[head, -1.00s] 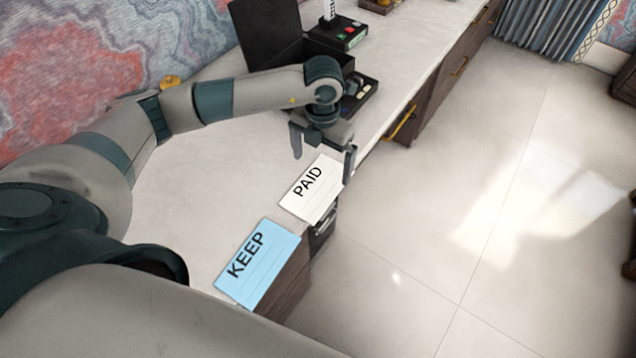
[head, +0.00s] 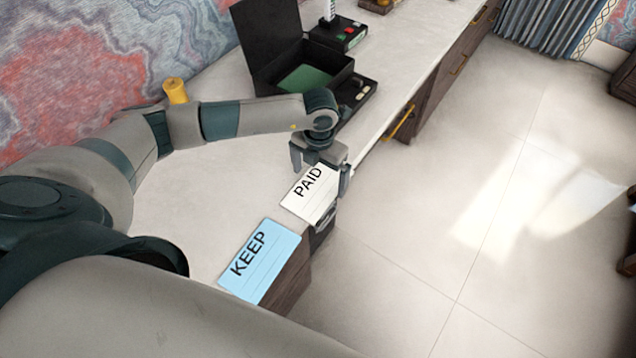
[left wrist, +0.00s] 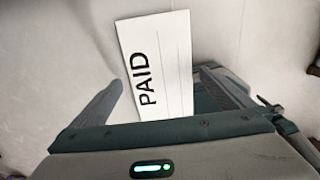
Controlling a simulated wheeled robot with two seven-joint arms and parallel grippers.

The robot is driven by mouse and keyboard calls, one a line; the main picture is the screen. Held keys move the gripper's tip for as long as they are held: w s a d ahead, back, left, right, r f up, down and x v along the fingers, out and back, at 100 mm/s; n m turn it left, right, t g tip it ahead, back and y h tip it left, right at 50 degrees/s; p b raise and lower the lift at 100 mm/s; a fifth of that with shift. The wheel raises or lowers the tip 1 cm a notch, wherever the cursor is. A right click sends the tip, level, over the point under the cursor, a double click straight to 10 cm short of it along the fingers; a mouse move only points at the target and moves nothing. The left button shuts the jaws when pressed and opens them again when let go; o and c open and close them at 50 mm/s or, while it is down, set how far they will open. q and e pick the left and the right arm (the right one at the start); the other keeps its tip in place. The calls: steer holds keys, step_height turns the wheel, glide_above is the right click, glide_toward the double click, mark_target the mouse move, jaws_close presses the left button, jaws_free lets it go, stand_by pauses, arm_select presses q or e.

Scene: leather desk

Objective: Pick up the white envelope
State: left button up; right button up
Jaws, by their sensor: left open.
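The white envelope (head: 311,203), marked PAID, lies flat at the desk's front edge, with one side reaching to or slightly past the edge. My left gripper (head: 320,171) is open above its far end, one finger on each side of it. In the left wrist view the envelope (left wrist: 160,60) shows between the open fingers of the gripper (left wrist: 165,92), its near end partly hidden by the gripper body. I cannot tell whether the fingertips touch the desk. My right gripper is not in view.
A blue envelope (head: 262,262) marked KEEP lies nearer on the desk edge. An open black box (head: 291,47) with green inside stands beyond my gripper, with a black tray (head: 362,98) beside it. A yellow cylinder (head: 175,90) stands near the wall. The desk (head: 205,215) left of the envelopes is clear.

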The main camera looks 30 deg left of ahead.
arm_select(q)
steer(key=shift+f, duration=0.7)
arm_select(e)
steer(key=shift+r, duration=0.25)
arm_select(q)
steer(key=c, duration=0.9)
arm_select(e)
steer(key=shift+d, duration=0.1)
arm_select(q)
steer(key=shift+r, duration=0.1)
steer(key=shift+c, duration=0.2)
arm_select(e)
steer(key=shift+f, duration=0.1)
arm_select(q)
steer(key=shift+r+b, duration=0.35)
steer(key=shift+r, duration=0.15)
step_height(320, 180, up, 2)
steer(key=shift+r+b, duration=0.15)
steer(key=shift+b, duration=0.45)
steer(key=d+r+b, duration=0.4)
steer(key=d+r, duration=0.3)
steer(key=d, duration=0.5)
steer(key=shift+r, duration=0.3)
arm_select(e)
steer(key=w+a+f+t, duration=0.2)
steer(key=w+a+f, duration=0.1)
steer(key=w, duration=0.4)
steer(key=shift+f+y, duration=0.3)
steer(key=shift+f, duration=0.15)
